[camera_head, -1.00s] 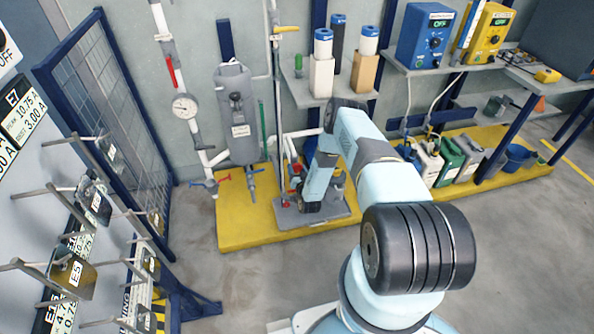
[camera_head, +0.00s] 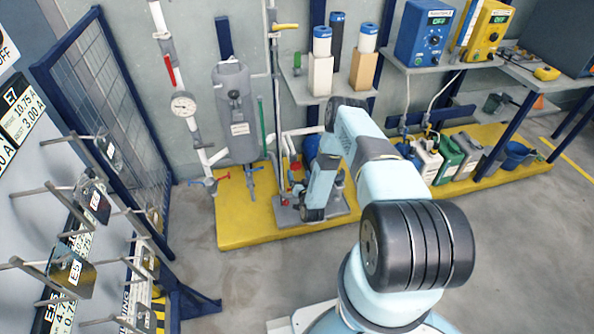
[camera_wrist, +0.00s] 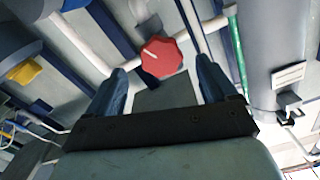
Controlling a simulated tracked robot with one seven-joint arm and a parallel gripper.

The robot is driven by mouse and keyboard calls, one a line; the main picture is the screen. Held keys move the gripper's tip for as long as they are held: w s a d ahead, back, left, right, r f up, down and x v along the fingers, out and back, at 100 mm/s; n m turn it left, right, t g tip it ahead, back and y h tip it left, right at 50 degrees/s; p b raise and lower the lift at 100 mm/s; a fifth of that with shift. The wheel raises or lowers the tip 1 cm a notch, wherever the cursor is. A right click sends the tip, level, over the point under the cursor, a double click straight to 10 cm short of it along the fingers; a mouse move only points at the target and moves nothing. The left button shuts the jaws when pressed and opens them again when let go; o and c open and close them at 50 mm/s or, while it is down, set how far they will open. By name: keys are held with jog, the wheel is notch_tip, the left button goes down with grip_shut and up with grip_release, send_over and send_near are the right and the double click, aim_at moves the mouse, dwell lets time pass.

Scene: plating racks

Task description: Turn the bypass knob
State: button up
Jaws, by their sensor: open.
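A red knob (camera_wrist: 161,56) with a pale pointer line shows in the wrist view, near the top centre, by a pale pipe. I take it for the bypass knob. My gripper (camera_wrist: 162,70) is open, with its two dark blue fingers apart to the left and right of the knob in the picture. The knob appears beyond the fingertips, and I see no contact. The jaws look empty. In the head view, my arm's end reaches down over the grey plate on the yellow platform and hides the fingers. I cannot surely pick out the knob there.
A grey vessel (camera_head: 234,113) and a round gauge (camera_head: 184,105) stand left of my arm. A green rod (camera_wrist: 237,55) and pipes are close to the fingers. The yellow platform (camera_head: 232,228) lies below. Right are canisters (camera_head: 450,158); plate racks fill the left.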

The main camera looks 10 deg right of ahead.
jog(key=s, duration=0.8)
jog(key=shift+s, duration=0.25)
